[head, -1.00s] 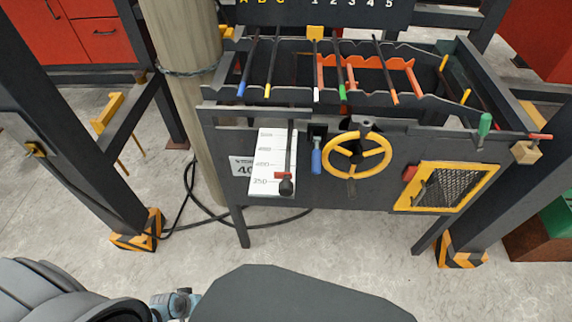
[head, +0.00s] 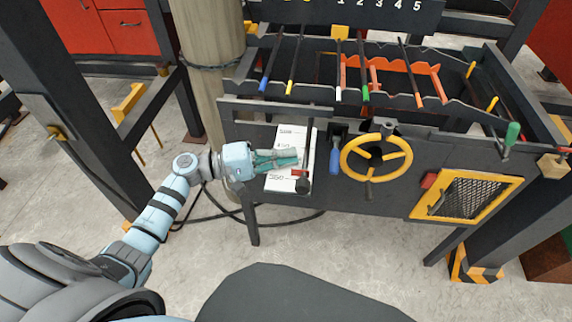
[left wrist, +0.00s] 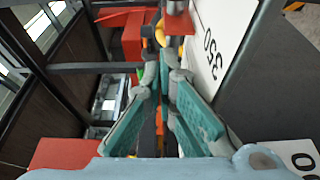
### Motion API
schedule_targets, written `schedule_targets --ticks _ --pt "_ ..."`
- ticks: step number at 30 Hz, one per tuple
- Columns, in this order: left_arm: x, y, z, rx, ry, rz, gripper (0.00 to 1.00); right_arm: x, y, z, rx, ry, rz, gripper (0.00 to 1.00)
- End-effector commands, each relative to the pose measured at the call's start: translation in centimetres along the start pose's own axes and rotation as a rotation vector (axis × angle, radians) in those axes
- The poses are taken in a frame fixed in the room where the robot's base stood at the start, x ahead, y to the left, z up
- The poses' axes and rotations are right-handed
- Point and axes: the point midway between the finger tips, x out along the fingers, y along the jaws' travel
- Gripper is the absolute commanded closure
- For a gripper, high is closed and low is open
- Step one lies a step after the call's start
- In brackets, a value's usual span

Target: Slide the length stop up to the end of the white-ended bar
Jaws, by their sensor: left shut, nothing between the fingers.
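The white-ended bar (head: 338,96) lies in the rack, its white tip at the front edge among bars with other coloured ends. A slider with a red pointer and black knob (head: 302,186), which looks like the length stop's handle, sits low on the white scale board (head: 280,183), near the 350 mark. My left gripper (head: 297,157) is shut and empty in front of the board, fingertips near the slider's rod and above the knob; contact is unclear. In the left wrist view, its teal fingers (left wrist: 162,65) point toward a red piece (left wrist: 176,8). My right gripper is out of view.
Right of the board are a blue handle (head: 334,160), a yellow handwheel (head: 376,158) and a yellow-framed mesh panel (head: 466,194). An orange toothed piece (head: 392,66) stands inside the rack. A wooden post (head: 208,40) stands behind on the left.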

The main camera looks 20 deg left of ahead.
Motion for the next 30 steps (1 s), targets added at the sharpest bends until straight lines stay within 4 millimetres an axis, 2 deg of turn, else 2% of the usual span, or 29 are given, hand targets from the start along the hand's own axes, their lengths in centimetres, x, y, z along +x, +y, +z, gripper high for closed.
schedule_targets --ticks 1,6,9,20,26,30 --pt "1.0 0.3 0.0 -0.001 -0.001 0.004 1.00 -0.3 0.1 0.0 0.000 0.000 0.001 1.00" --pt "-0.1 0.2 2.7 -0.002 -0.001 -0.002 1.00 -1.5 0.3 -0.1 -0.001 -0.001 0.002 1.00" --pt "-0.4 0.1 3.5 -0.002 0.000 -0.001 1.00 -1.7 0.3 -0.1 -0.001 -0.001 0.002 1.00" --pt "-0.6 0.0 3.8 0.000 0.001 -0.001 1.00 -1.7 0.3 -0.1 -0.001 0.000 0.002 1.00" --pt "-1.1 0.0 5.4 0.000 0.000 -0.002 1.00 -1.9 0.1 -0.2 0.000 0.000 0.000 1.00" --pt "-1.1 0.0 5.5 0.000 0.001 -0.001 1.00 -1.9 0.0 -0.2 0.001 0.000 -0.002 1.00"
